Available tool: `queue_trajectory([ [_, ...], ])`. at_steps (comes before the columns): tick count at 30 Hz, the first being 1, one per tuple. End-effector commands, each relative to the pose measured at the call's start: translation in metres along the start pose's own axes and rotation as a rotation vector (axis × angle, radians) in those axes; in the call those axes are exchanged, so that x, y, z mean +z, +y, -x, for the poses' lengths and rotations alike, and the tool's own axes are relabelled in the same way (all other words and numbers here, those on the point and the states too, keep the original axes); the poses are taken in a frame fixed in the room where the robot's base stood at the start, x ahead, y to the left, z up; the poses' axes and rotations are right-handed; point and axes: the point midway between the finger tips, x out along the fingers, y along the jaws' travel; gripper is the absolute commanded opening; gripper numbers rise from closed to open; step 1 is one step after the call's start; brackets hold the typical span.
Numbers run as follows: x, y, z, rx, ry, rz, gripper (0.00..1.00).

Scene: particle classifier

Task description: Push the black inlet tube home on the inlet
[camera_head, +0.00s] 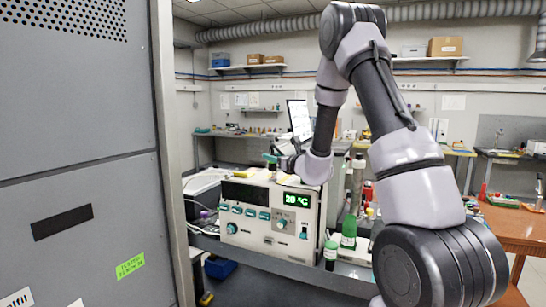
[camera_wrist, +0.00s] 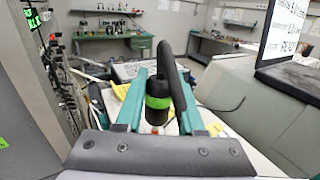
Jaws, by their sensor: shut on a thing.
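In the wrist view the black tube (camera_wrist: 172,68) stands up between the teal fingers of my gripper (camera_wrist: 158,88) and bends over at the top. My gripper is shut on the black tube. The inlet cannot be made out, and I cannot tell how far the tube sits on it. In the head view my gripper (camera_head: 272,160) is small, above the rear top of a cream instrument (camera_head: 262,240) with a green "20 °C" display; the tube is not clear there.
A tall grey cabinet (camera_head: 80,150) fills the left of the head view. A tilted screen (camera_head: 299,120) stands behind the instrument. Green bottles (camera_head: 349,232) stand at its right. A yellow cloth-like thing (camera_wrist: 122,91) lies near the fingers. Workbenches line the back wall.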

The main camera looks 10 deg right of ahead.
Motion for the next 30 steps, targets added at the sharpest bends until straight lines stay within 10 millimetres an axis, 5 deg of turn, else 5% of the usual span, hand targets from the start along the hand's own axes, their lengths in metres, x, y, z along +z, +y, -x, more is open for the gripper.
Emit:
queue_trajectory([
  [30, -0.027, 0.0, 0.0, 0.001, 0.002, -0.001, 0.0],
])
